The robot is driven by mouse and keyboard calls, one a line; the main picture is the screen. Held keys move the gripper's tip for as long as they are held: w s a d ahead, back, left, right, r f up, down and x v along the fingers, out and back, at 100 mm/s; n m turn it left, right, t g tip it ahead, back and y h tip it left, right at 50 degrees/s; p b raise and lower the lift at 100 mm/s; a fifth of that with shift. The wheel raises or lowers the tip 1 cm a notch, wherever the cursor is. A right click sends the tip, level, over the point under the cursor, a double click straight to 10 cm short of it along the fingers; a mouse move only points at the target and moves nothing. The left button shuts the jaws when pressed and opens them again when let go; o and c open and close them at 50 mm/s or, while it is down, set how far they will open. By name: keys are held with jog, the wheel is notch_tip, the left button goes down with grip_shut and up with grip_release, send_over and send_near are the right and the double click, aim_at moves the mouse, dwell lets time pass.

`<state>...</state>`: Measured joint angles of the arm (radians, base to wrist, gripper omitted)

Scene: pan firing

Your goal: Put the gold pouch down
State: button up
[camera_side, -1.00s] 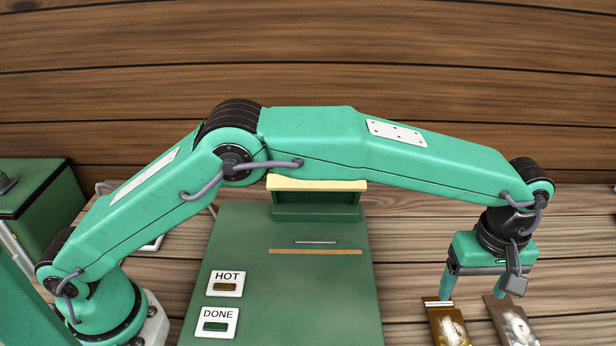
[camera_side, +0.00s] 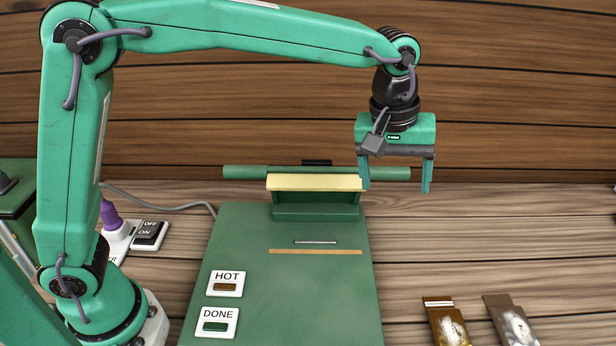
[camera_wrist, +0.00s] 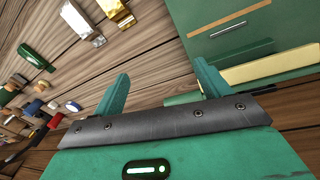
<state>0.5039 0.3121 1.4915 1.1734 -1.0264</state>
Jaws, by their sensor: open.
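The gold pouch (camera_side: 447,321) lies on the wooden table at the lower right of the side view, cut by the bottom edge. It also shows in the wrist view (camera_wrist: 76,20), near the top. A silver pouch (camera_side: 511,321) lies beside it on the right, with a small gap. My gripper (camera_side: 396,188) is open and empty, high above the table and well away from both pouches, right of the yellow-edged bar. In the wrist view nothing sits between its fingers (camera_wrist: 160,90).
A green press (camera_side: 240,255) with a yellow-edged bar (camera_side: 317,182) and HOT and DONE lamps stands at the middle. An ON/OFF switch (camera_side: 149,234) is at the left. Several small coloured objects (camera_wrist: 40,108) lie at the left of the wrist view. Table right of the press is mostly clear.

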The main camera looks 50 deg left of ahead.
jog(key=s+a+r+m+t, duration=0.1)
jog(key=s+a+r, duration=0.1)
jog(key=s+a, duration=0.35)
jog(key=s+a+r+m+t, duration=0.1)
jog(key=s+a+r+m, duration=0.15)
jog(key=a, duration=0.65)
jog(key=s+a+f+m+t, duration=0.2)
jog(key=s+a+f, duration=0.3)
jog(key=s+a, duration=0.4)
jog(key=s, duration=0.4)
jog(key=shift+s+a+y, duration=0.3)
jog(key=shift+a+y, duration=0.1)
jog(key=shift+f+m, duration=0.1)
jog(key=shift+m, duration=0.15)
